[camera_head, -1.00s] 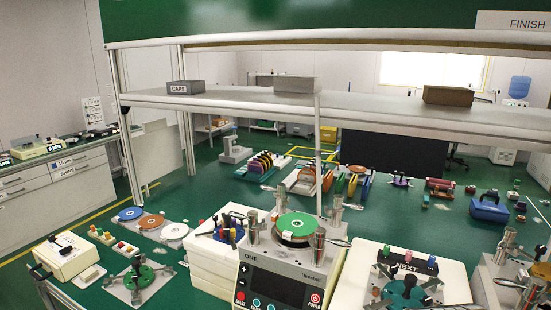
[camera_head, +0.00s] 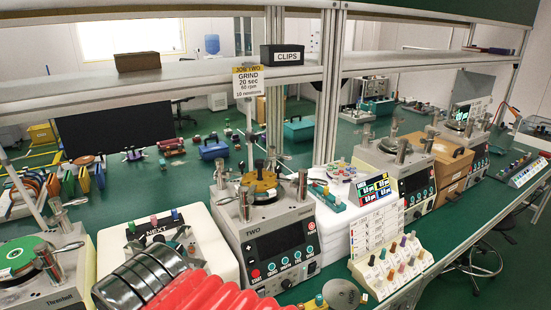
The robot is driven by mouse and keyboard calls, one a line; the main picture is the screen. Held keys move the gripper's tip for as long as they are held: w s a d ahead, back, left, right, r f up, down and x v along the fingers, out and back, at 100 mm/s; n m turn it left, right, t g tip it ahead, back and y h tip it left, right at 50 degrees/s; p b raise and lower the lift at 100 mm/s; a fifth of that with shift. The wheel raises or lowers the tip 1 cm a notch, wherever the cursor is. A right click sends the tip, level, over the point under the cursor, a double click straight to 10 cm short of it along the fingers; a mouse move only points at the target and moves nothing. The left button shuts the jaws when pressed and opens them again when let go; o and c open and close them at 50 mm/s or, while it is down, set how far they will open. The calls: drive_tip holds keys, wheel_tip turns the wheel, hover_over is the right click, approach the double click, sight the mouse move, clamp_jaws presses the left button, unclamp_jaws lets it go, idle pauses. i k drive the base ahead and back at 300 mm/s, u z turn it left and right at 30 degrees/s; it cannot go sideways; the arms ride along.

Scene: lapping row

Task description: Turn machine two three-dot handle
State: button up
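Machine two (camera_head: 265,240), a pale unit marked TWO with a dark screen and red and teal buttons, stands at the centre of the view. A yellow-gold plate (camera_head: 262,190) sits on its top. Metal handles stand around the plate: one at the front left (camera_head: 244,203), one at the right (camera_head: 302,184) and one at the back (camera_head: 271,156). Dot marks on them are too small to make out, so I cannot tell which is the three-dot handle. My gripper is not visible. Red ribbed and dark ribbed parts, probably of my arm, fill the lower left.
A white chart board (camera_head: 376,222) and a peg rack (camera_head: 392,268) stand right. Green bench shows between.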

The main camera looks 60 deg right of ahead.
sight(271, 154)
drive_tip(key=u, duration=0.8)
drive_tip(key=k, duration=2)
drive_tip(key=z, duration=0.8)
drive_tip(key=i, duration=0.75)
